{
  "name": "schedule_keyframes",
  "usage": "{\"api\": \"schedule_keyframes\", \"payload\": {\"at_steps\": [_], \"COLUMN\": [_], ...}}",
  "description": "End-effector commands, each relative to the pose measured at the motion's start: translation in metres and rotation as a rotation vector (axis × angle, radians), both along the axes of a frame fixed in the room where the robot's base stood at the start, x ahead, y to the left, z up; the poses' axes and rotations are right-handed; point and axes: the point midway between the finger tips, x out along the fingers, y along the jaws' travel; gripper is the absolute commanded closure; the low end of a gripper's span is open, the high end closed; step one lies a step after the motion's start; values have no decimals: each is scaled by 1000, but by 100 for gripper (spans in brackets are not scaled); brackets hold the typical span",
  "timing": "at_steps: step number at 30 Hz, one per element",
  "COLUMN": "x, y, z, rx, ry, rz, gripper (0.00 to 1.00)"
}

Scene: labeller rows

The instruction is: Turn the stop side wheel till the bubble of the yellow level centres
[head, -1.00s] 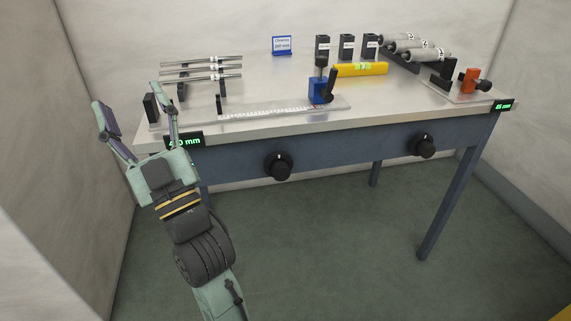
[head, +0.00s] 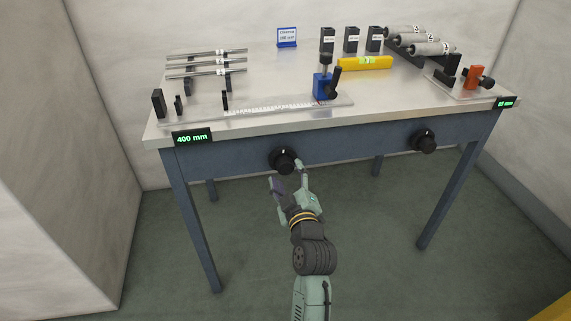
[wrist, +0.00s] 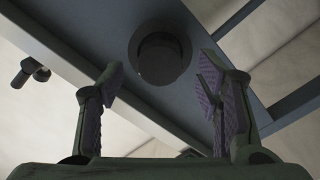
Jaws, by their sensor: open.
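The yellow level (head: 380,63) lies at the back of the table, with a green vial in its middle; the bubble is too small to place. Two black wheels sit on the table's front: a left wheel (head: 283,160) and a right wheel (head: 424,141). No label tells me which is the stop side one. My gripper (head: 288,175) is open and empty, just in front of and below the left wheel. In the wrist view a dark wheel (wrist: 160,55) shows ahead between the spread fingers (wrist: 160,78), apart from both.
The table holds a blue clamp (head: 322,87) on a scaled rail, thin rods (head: 206,62), grey rollers (head: 425,44), black blocks (head: 351,40) and an orange fixture (head: 475,76). A display (head: 192,138) reads 400 mm. Table legs stand either side; floor in front is clear.

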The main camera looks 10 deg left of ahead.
Motion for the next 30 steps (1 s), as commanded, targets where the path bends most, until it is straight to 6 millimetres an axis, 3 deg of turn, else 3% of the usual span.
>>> {"api": "schedule_keyframes", "payload": {"at_steps": [7, 18, 30], "x": [28, 33, 33], "y": [11, 13, 13], "z": [2, 0, 0], "rx": [1, 0, 0], "ry": [-2, -1, -1], "rz": [1, 0, 0], "gripper": [41, 42, 69]}}
